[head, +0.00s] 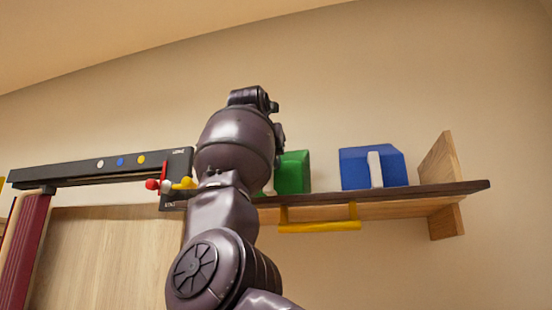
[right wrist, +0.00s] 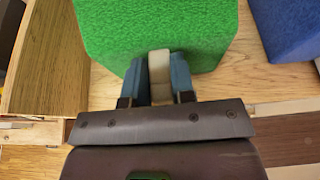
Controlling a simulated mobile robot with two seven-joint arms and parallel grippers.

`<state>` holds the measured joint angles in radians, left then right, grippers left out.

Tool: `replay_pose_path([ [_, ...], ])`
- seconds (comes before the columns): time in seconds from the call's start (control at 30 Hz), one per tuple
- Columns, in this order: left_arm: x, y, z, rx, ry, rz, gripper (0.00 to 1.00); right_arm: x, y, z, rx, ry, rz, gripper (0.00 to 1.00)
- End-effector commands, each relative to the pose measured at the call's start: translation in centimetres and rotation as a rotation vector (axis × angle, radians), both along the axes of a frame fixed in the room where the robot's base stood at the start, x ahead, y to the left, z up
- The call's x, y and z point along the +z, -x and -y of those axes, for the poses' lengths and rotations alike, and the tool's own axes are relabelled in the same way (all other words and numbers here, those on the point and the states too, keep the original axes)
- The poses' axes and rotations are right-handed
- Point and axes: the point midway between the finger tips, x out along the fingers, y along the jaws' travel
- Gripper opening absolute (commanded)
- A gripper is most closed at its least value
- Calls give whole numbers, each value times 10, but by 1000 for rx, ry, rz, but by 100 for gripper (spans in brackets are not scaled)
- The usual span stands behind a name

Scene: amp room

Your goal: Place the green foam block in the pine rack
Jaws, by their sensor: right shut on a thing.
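The green foam block (head: 293,172) is at the shelf of the wooden rack (head: 438,163) in the head view, partly hidden by my right arm. It fills the top of the right wrist view (right wrist: 150,28). My right gripper (right wrist: 160,82) is shut on the pale handle on the block's near face. In the head view the gripper is mostly hidden behind the arm. The block's lower edge looks level with the shelf board; I cannot tell whether it rests on it. Pale wood shows around it in the wrist view. My left gripper is in neither view.
A blue block (head: 373,168) with a white handle stands on the shelf to the right. A wooden panel (right wrist: 38,65) stands left of the green block. A yellow bar (head: 320,225) hangs under the shelf. A dark beam (head: 100,165) with coloured dots is at left.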

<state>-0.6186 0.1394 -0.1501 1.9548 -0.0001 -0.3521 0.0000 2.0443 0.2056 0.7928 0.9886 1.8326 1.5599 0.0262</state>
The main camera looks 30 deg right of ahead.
Motion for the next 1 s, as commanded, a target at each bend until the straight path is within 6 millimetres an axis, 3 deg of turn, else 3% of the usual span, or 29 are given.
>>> replay_pose_path([
  [0.37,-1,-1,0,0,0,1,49,-3,-1,0,0,1,2,0],
  [0.4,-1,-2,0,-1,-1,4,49,-4,-2,0,0,0,0,26],
  [0.57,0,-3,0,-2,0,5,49,-4,-2,0,0,0,0,49],
  [1.0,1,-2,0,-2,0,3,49,3,4,-2,-4,0,1,49],
])
